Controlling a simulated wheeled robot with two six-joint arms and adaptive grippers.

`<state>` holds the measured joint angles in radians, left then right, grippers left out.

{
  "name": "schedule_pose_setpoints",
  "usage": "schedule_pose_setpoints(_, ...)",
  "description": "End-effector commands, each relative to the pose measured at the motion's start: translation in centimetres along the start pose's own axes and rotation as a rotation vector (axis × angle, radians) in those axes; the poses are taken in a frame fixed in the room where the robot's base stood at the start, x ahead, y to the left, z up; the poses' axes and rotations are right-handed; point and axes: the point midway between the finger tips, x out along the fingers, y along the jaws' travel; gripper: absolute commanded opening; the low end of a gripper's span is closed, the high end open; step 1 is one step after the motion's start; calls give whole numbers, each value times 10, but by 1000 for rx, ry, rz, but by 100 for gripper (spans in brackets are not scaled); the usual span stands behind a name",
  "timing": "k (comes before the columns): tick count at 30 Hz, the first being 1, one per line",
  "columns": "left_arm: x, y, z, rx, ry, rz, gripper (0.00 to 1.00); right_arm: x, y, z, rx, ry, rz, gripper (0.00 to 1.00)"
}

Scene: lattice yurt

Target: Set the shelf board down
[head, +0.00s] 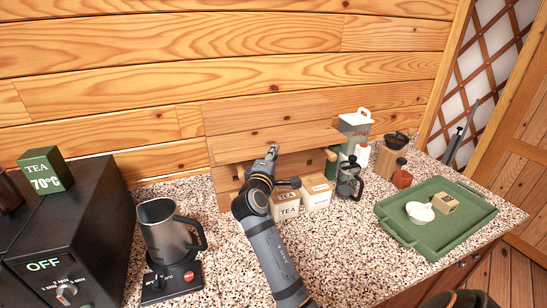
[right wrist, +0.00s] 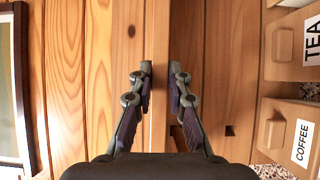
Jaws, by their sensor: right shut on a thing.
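The shelf board (head: 305,138) is a pale wooden plank in the middle of the head view, in front of the plank wall. It spans a small wooden rack (head: 224,182) above the tea boxes. Whether it rests on the rack or is just above it, I cannot tell. My right gripper (head: 271,154) is at the board's front edge. In the right wrist view its two fingers (right wrist: 159,78) close on either side of the board's narrow edge (right wrist: 158,112). My left gripper is not in view.
Tea boxes (head: 286,207) stand under the rack's front. A French press (head: 349,181) and a white-topped grinder (head: 356,124) are close to its right. A green tray (head: 437,241) lies farther right. A kettle (head: 166,235) stands at left; speckled counter is clear at front right.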

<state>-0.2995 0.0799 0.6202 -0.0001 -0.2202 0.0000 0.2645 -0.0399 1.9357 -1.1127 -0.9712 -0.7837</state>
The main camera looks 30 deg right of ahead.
Motion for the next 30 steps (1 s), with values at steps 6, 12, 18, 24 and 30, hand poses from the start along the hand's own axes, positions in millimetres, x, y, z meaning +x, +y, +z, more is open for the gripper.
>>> schedule_pose_setpoints(6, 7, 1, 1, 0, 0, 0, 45, 0, 0, 0, 0, 0, 20, 0)
schedule_pose_setpoints(12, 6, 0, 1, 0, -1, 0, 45, 0, 0, 0, 0, 0, 20, 0)
schedule_pose_setpoints(18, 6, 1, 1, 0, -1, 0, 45, 0, 0, 0, 0, 0, 19, 43)
schedule_pose_setpoints(24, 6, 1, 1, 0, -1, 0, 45, 0, 0, 0, -1, 0, 19, 43)
schedule_pose_setpoints(30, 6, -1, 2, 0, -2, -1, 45, 0, 11, 0, 3, -1, 18, 43)
